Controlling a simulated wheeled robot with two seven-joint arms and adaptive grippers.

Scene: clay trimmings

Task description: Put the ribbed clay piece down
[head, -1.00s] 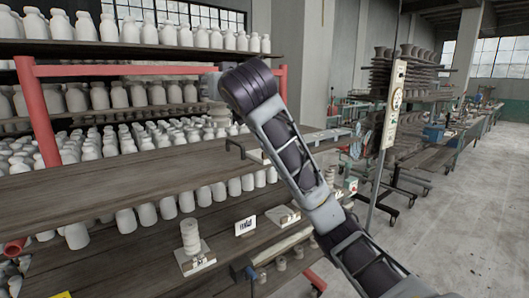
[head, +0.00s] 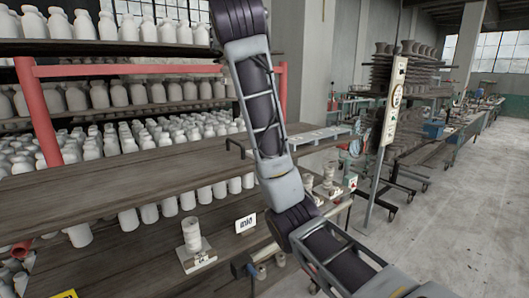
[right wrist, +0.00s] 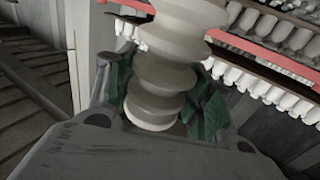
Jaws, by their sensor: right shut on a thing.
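The ribbed clay piece (right wrist: 165,75) is pale, with stacked rounded rings, and fills the upper middle of the right wrist view. My right gripper (right wrist: 160,100) is shut on it, with green finger pads on both sides. The piece's top runs out of that picture. In the head view my right arm rises out of the top edge, so its gripper and the held piece are not seen there. My left gripper is in neither view.
A similar pale ribbed piece (head: 191,234) stands on a small board (head: 198,256) on the lower wooden shelf, beside a white sign (head: 245,223). The upper plank (head: 90,182) has bare room in front. Rows of white bottles (head: 150,145) stand behind it.

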